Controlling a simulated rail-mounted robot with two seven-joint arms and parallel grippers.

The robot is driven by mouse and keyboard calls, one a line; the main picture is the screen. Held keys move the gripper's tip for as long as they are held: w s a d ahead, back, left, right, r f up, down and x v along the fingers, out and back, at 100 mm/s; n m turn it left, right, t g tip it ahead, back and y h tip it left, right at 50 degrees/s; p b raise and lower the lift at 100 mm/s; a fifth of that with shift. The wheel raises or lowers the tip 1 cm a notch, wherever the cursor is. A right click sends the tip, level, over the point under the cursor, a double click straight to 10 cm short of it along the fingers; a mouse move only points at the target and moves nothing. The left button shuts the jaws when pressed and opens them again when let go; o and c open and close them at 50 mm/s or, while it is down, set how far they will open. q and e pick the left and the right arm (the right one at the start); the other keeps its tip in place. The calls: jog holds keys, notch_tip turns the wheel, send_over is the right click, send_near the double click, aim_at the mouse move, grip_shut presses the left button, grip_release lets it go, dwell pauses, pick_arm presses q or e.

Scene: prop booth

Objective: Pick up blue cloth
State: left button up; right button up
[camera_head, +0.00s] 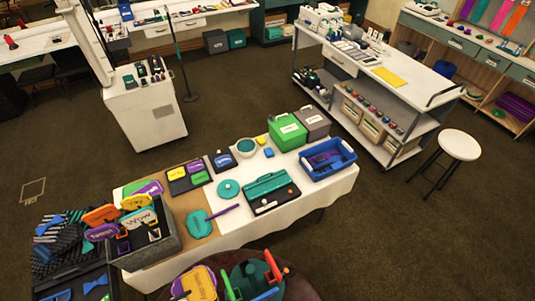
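No piece is clearly identifiable as a blue cloth. Blue, fabric-like pieces, one of them bow-shaped (95,285), lie among dark patterned pieces in the dark case (75,279) at the lower left. Another blue piece (48,226) lies higher in the same pile. A flat teal piece (199,224) that may be cloth lies on the white-covered table (237,230). A small blue item (268,153) sits near the table's back edge, too small to make out. Neither of my grippers shows in this view.
The table also holds a grey bin of colored signs (165,240), a teal toolbox (270,193), a green box (287,133) and a blue basket (329,160). A white shelf cart (385,80) and stool (459,144) stand right. Brown floor lies open between.

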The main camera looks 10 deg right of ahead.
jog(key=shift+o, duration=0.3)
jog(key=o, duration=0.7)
